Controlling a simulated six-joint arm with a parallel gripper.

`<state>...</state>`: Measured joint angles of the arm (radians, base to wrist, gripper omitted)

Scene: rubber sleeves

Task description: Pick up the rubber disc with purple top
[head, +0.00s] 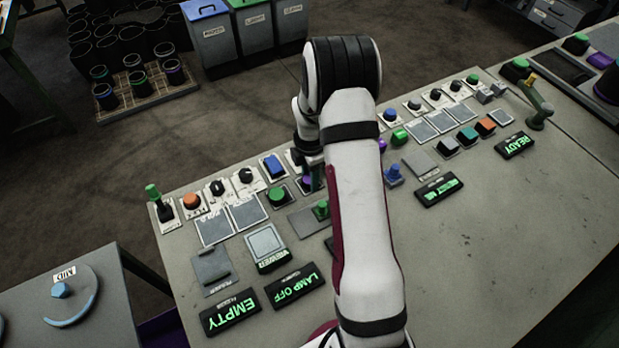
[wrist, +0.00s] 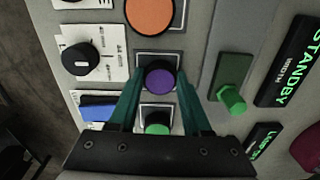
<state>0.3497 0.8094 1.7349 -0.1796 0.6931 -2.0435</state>
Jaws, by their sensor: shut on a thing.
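A round piece with a purple top (wrist: 160,79) sits in a square dark frame on the console, between my fingertips in the wrist view. In the head view a purple bit of it (head: 305,182) shows beside my fingers. My gripper (wrist: 160,84) has its two teal fingers closed on the sides of this piece. In the head view my gripper (head: 313,178) is low over the console, partly hidden by my arm. Whether the piece is clear of its frame I cannot tell.
An orange button (wrist: 150,14), a black knob (wrist: 80,60), a blue rocker (wrist: 97,108) and a green button (wrist: 157,129) lie close around. A green lever (wrist: 232,98) stands to the right. A wooden tray of black sleeves (head: 145,92) is on the floor.

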